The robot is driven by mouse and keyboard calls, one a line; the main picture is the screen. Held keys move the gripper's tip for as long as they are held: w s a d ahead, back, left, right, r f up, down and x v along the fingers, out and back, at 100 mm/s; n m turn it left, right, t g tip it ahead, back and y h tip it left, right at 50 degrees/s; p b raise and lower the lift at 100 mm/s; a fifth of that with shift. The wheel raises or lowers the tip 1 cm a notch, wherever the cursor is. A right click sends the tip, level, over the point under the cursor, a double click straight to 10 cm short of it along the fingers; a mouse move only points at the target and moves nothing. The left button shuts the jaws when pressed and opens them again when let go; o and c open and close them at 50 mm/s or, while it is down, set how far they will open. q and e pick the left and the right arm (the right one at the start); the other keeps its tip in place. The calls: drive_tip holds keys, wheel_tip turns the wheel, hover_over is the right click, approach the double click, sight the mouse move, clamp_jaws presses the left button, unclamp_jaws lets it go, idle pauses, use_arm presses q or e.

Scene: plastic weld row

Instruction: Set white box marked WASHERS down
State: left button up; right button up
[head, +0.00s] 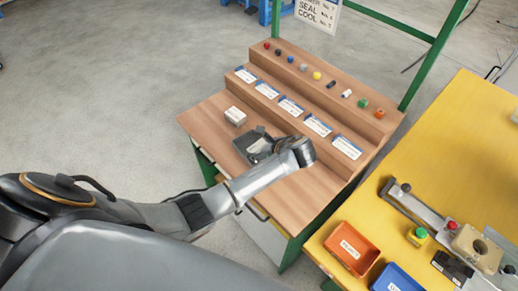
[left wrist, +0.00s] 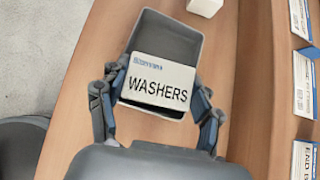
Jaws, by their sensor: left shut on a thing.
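The white box marked WASHERS (left wrist: 158,80) is between the fingers of my left gripper (left wrist: 158,100) in the left wrist view, its lettering facing the camera. My left gripper (head: 262,148) is shut on it in the head view, where the arm partly hides it. The box is over or inside an open dark grey tray (left wrist: 168,35); I cannot tell whether it touches the tray floor. The tray (head: 243,141) lies on the wooden bench top (head: 300,200). My right gripper is not in view.
A small white box (head: 235,116) stands beside the tray. Several labelled cards (head: 292,107) line the step behind, with small coloured parts on the upper ledge. At right, a yellow table (head: 460,130) holds an orange bin (head: 352,246) and a blue bin (head: 396,280).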

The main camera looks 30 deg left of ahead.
use_arm(q)
drive_tip(key=o, duration=1.2)
drive_tip(key=shift+s+d+f+g, duration=0.15)
drive_tip(key=shift+s+f, duration=0.15)
drive_tip(key=shift+f, duration=0.3)
drive_tip(key=shift+s+f+g, duration=0.15)
drive_tip(key=shift+s+f, duration=0.15)
drive_tip(key=shift+f, duration=0.3)
drive_tip(key=shift+o, duration=0.2)
drive_tip(key=shift+w+f, duration=0.15)
drive_tip(key=shift+f, duration=0.05)
drive_tip(key=shift+w, duration=0.15)
drive_tip(key=shift+r, duration=0.2)
drive_tip(key=a+r+v, duration=0.1)
drive_tip(key=v, duration=1.1)
drive_tip(key=shift+w+d+r, duration=0.15)
drive_tip(key=shift+d+r, duration=0.1)
drive_tip(key=shift+r, duration=0.05)
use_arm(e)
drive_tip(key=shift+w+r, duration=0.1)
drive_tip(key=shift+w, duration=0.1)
